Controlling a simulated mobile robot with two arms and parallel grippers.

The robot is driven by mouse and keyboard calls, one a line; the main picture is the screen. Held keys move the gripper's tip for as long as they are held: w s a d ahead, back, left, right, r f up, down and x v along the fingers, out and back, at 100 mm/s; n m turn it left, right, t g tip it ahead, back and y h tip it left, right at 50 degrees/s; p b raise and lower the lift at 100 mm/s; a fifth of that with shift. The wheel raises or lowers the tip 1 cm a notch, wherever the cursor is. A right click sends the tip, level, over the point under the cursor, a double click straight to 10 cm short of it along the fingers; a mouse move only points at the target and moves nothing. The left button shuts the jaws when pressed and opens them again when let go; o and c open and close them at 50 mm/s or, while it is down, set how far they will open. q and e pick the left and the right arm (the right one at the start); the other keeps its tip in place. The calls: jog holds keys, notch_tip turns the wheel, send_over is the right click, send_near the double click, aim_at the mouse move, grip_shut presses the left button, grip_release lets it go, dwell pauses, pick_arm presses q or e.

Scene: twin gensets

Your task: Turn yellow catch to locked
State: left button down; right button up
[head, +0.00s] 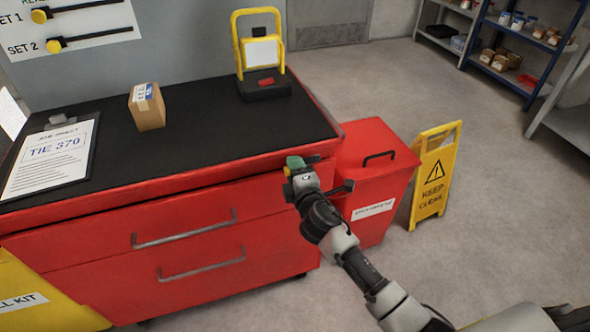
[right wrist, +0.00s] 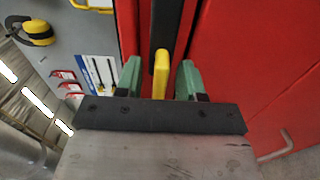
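The yellow catch (right wrist: 161,75) shows in the right wrist view as a short narrow bar in front of a dark upright strip on the red cabinet. My right gripper (right wrist: 158,80) is open, with one green finger on each side of the catch and a visible gap to both. In the head view my right gripper (head: 298,164) is at the cabinet's front right corner, just below the black top. There the gripper mostly hides the catch. I cannot read any locked mark. My left gripper is in neither view.
The red cabinet (head: 190,205) has drawers with grey bar handles. A red bin (head: 385,140) stands close to the right of my right gripper, with a yellow floor sign (head: 437,172) beyond it. A cardboard box (head: 147,108) and a yellow-framed device (head: 263,85) sit on top.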

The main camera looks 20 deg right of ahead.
grip_shut()
jog(key=shift+m, duration=0.3)
jog(key=m, duration=0.2)
jog(key=shift+m, duration=0.4)
jog(key=m, duration=0.3)
jog(key=shift+m, duration=0.3)
jog(key=m+p, duration=0.1)
jog(key=m, duration=0.4)
jog(key=shift+p, duration=0.4)
jog(key=m+p, duration=0.2)
jog(key=m, duration=0.3)
jog(key=shift+m, duration=0.4)
jog(key=shift+f, duration=0.1)
grip_release()
